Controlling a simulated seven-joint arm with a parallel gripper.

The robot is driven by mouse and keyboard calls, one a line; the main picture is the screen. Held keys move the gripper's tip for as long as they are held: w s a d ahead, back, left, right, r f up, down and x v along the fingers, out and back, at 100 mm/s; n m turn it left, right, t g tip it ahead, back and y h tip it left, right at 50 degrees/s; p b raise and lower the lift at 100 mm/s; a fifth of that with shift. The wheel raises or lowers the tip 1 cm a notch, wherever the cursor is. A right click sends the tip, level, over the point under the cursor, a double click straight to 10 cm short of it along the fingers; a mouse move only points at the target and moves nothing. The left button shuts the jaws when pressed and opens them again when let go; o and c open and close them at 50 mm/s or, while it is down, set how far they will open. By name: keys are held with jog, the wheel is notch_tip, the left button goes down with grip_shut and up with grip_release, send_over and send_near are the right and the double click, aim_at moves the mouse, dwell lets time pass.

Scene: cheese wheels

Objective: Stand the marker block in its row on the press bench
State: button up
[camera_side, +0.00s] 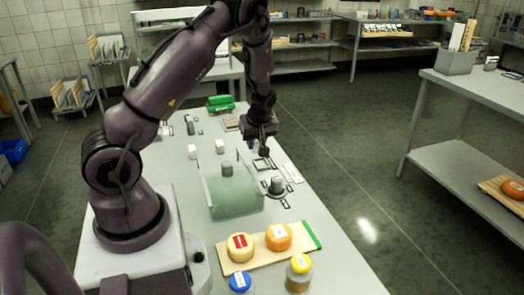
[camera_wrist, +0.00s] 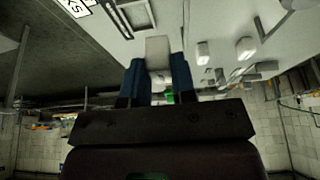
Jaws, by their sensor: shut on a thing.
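My gripper (camera_wrist: 156,78) shows its two blue fingers in the wrist view, shut on a pale grey block (camera_wrist: 158,54), which I take to be the marker block. In the side view my gripper (camera_side: 259,148) is low over the right part of the press bench (camera_side: 328,255), close to a dark-outlined rectangle (camera_side: 262,164). The fingers and block are small and dark there, so I cannot tell whether the block touches the bench. In the wrist view an outlined rectangle (camera_wrist: 134,16) lies beyond the block.
Two loose pale blocks (camera_side: 220,146) (camera_side: 192,151) stand left of my gripper. A printed label (camera_side: 292,172) lies along the right edge.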

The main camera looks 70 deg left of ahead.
jog(key=s+d+r, duration=0.4)
jog(key=s+d, duration=0.2)
jog(key=s+a+n, duration=0.1)
jog(key=s+a, duration=0.2)
jog(key=shift+m, duration=0.5)
jog(key=w+a+f, duration=0.2)
jog(key=w+a, duration=0.1)
jog(key=a, duration=0.2)
jog(key=w+a+f, duration=0.3)
jog(key=a, duration=0.3)
jog(key=w+a+f, duration=0.2)
jog(key=w+a, duration=0.2)
jog(key=a, duration=0.2)
jog(key=shift+w+a+f, duration=0.1)
jog(key=shift+a+f, duration=0.15)
jog(key=shift+f, duration=0.1)
jog(key=shift+w+a+f, duration=0.25)
jog(key=shift+a+f, duration=0.05)
jog(key=shift+f, duration=0.15)
jog(key=shift+w+a+f, duration=0.1)
jog(key=shift+a+f, duration=0.05)
jog(key=shift+f, duration=1.5)
